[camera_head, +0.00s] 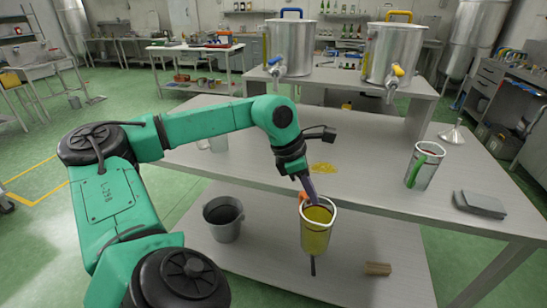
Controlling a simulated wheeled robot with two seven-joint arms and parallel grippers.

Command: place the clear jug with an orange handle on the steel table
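The clear jug with an orange handle (316,238) is near the picture's middle, upright or nearly so, with yellow-green liquid inside. It shows in front of the front edge of the steel table (375,188), with the lower shelf behind it. My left gripper (306,192) reaches down to the jug's rim at the orange handle and appears shut on it; the fingertips are partly hidden. My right gripper is out of view.
On the table are a jug with a green handle (424,166), a dark grey flat device (480,204), a funnel (452,133) and a yellow patch (323,167). Two steel tanks (291,45) stand on a raised shelf behind. A bucket (223,218) and a brown block (378,269) are below.

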